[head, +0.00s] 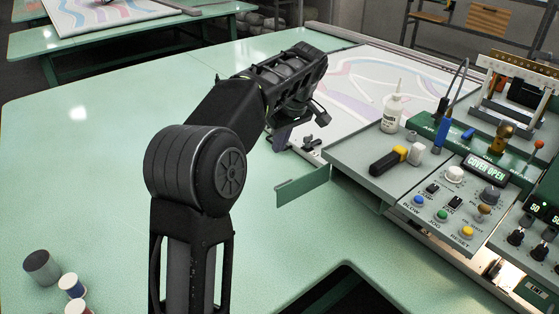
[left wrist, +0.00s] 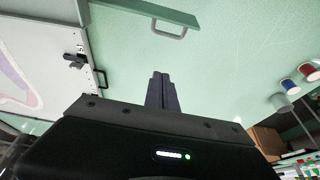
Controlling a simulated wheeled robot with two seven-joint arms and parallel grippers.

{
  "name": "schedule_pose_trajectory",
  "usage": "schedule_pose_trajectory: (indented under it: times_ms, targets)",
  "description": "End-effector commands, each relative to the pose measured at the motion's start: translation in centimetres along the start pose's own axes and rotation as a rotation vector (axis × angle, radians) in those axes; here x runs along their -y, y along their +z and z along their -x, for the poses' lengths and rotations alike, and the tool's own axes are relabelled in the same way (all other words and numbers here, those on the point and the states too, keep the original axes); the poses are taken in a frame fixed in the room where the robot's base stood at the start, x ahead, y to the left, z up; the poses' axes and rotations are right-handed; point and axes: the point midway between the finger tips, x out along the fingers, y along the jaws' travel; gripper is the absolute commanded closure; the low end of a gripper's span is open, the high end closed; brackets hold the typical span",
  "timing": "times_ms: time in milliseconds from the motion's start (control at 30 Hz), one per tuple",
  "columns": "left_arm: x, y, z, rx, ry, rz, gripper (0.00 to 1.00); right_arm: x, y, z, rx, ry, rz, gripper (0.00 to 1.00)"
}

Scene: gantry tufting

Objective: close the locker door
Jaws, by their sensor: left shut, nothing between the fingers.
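The locker door appears to be the small green panel (head: 303,186) that sticks out to the left from under the grey machine housing in the head view. It stands open at an angle. In the left wrist view the green panel (left wrist: 140,9) is at the top, with a grey bar handle (left wrist: 170,31) on it. My left gripper (head: 281,139) is shut and empty, above the green table and apart from the door, beyond it in the head view. Its closed fingers (left wrist: 162,92) show in the left wrist view. The locker's inside is hidden. My right gripper is out of view.
The grey machine housing (head: 375,172) carries a white bottle (head: 393,108), a yellow-black tool (head: 388,160) and a control panel reading "COVER OPEN". A patterned sheet (head: 365,75) lies behind. Several spools (head: 72,286) stand at front left. The left table area (head: 90,150) is clear.

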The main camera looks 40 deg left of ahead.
Motion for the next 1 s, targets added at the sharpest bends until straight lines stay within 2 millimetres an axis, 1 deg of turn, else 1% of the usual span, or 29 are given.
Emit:
schedule_pose_trajectory:
  times_ms: [100,367,467,567,667,767,1000]
  targets:
    - [0.2,-0.2,0.4,-0.003,-0.002,0.012,1.00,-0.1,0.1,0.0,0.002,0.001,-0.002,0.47]
    - [0.1,-0.2,0.3,-0.002,-0.002,0.009,1.00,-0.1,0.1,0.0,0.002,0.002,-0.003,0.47]
    - [0.1,-0.2,-0.1,-0.001,-0.003,0.009,1.00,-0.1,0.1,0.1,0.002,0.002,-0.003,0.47]
    - [0.2,-0.1,-0.8,-0.001,-0.004,0.008,1.00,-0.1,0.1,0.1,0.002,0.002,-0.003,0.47]
    - [0.2,-0.2,-2.0,0.000,-0.004,0.009,1.00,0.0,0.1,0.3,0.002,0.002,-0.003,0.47]
    - [0.2,-0.2,-3.6,0.000,-0.005,0.008,1.00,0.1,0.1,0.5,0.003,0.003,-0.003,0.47]
    - [0.2,-0.2,-8.4,0.001,-0.006,0.008,1.00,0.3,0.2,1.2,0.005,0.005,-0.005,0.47]
